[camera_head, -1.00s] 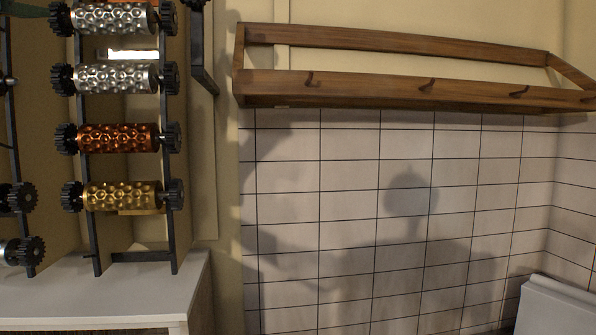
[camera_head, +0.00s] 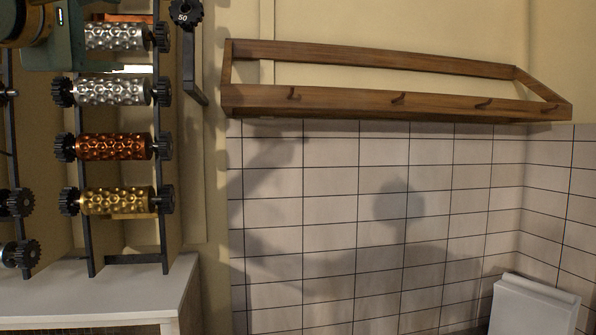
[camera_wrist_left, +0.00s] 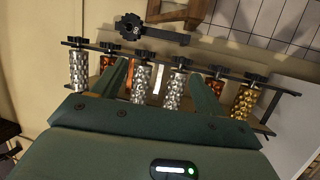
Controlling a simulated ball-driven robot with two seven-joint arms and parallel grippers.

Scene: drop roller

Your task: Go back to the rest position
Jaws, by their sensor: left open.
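My left gripper (camera_wrist_left: 161,82) shows in the left wrist view as two green fingers, spread apart, with the rack of rollers beyond them. Nothing is clamped between the fingers. In the head view part of my left arm shows at the top left, in front of the rack's upper end; the fingertips are not clear there. The rack holds silver rollers (camera_head: 108,91), a copper roller (camera_head: 112,146) and a gold roller (camera_head: 116,200). The gold roller also shows at the right in the left wrist view (camera_wrist_left: 245,101). My right gripper is not in view.
A white-topped cabinet (camera_head: 90,293) stands below the rack. A wooden shelf with hooks (camera_head: 395,100) is on the tiled wall (camera_head: 330,220). A white box-like fixture (camera_head: 535,307) is at the lower right. A black gear marked 50 (camera_head: 184,11) is at the top.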

